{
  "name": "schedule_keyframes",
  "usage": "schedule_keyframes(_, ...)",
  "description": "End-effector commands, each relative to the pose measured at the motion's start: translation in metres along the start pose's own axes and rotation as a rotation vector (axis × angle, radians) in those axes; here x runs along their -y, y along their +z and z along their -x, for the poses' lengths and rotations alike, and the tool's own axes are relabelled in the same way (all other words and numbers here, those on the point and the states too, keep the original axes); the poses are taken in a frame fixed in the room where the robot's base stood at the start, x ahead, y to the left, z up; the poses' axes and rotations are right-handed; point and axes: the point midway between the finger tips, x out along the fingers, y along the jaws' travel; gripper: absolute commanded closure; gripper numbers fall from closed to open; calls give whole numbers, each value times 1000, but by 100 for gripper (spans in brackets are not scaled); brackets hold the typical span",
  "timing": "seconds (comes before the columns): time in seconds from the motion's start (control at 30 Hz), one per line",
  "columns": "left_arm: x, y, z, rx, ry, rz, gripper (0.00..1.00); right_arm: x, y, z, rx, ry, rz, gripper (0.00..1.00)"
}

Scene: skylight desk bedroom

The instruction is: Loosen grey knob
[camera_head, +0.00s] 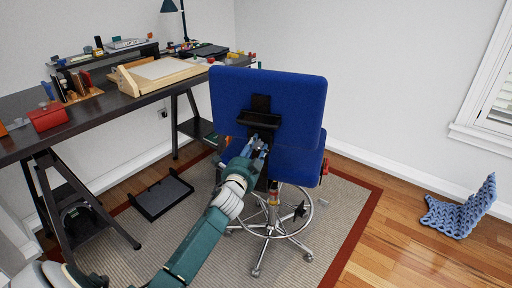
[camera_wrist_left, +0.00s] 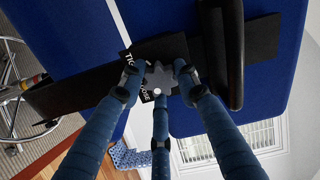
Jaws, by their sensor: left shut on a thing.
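The grey knob (camera_wrist_left: 159,78) is a star-shaped knob on the black back bracket of the blue office chair, seen in the left wrist view. A black label with white lettering (camera_wrist_left: 127,60) lies beside it, partly hidden by the knob and a finger. My left gripper (camera_wrist_left: 162,92) has its blue fingers around the knob and is shut on it. In the head view, my left gripper (camera_head: 258,146) reaches the back of the chair (camera_head: 290,100), just below the black bracket, and hides the knob there. My right gripper is not in view.
A dark desk (camera_head: 90,113) with a drawing board, a red box and books stands at the left. A black tray (camera_head: 161,195) lies on the rug (camera_head: 335,215). A blue wavy object (camera_head: 461,208) sits on the wooden floor at the right.

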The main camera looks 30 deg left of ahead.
Motion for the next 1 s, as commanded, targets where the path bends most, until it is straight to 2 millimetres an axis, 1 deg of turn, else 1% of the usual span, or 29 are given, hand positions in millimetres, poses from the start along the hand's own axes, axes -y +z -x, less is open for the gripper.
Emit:
schedule_keyframes(0.03,3,-1,-1,-2,-5,30,94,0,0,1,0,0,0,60)
schedule_keyframes(0.3,1,-2,0,-4,-3,129,94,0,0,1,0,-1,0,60)
schedule_keyframes(0.87,-1,-2,0,-3,1,158,95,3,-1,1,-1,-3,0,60)
schedule_keyframes(0.9,-1,-2,0,-3,1,158,62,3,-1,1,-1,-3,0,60)
schedule_keyframes(0.97,-2,-2,0,-3,1,157,51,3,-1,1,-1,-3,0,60)
schedule_keyframes(1.0,-2,-2,0,-3,1,157,49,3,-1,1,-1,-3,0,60)
